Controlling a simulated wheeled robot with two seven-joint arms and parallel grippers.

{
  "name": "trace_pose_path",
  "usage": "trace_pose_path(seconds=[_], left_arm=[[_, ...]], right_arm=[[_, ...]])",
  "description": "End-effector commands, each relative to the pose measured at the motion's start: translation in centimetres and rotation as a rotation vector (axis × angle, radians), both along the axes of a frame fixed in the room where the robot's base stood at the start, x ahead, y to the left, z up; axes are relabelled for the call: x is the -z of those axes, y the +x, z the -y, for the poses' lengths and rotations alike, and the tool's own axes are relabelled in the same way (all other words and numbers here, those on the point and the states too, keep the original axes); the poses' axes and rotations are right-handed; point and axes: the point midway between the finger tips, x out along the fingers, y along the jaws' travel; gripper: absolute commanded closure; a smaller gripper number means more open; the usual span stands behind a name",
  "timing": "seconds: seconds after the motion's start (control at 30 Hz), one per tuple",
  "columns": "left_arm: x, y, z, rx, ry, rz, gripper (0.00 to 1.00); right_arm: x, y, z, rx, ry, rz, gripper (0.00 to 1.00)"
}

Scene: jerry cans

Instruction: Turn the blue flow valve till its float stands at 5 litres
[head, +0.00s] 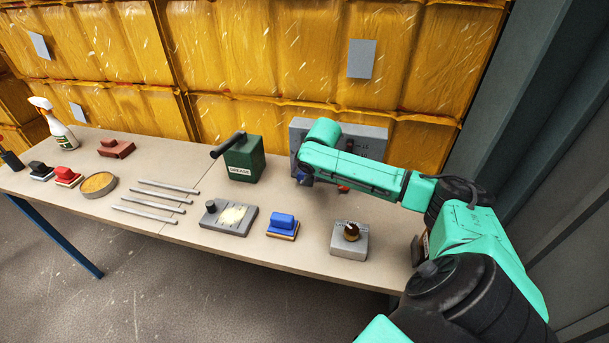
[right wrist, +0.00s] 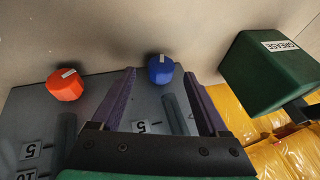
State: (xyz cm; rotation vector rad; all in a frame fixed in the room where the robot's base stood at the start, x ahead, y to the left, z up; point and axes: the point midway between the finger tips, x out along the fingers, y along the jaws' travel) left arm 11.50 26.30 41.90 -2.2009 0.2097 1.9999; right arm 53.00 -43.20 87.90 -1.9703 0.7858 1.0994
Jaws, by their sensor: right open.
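The grey flow panel (head: 372,133) stands at the back right of the table, largely covered by my right arm in the head view. In the right wrist view, the blue valve knob (right wrist: 160,69) sits between the fingertips of my open right gripper (right wrist: 159,73), with no clear grip on it. The red-orange knob (right wrist: 65,84) is to its left, outside the fingers. A label reading 5 (right wrist: 142,127) and part of a tube (right wrist: 173,114) show between the fingers. I cannot make out the blue valve's float. My left gripper is not in view.
A green grease box (head: 243,160) stands left of the panel, and also shows at right in the wrist view. A grey block with a brown knob (head: 349,240), a blue-topped block (head: 283,225) and a grey gauge plate (head: 228,218) lie in front. Several rods lie further left.

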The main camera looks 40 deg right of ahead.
Motion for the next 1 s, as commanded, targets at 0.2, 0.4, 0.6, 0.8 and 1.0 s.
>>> trace_pose_path(seconds=[0.2,0.4,0.6,0.8,1.0], left_arm=[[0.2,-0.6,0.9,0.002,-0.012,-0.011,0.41],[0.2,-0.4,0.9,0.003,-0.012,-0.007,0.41],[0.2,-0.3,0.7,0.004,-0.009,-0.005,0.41],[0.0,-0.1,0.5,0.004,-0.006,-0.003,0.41],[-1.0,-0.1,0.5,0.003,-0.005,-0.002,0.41]], right_arm=[[2.5,1.3,0.4,-0.001,0.000,0.001,0.22],[2.7,1.4,0.5,-0.001,-0.002,0.000,0.22],[2.7,1.4,0.5,-0.001,-0.002,0.000,0.84],[2.6,1.4,0.5,-0.001,-0.002,-0.003,1.00],[2.4,1.4,0.3,0.000,-0.023,-0.037,1.00]])
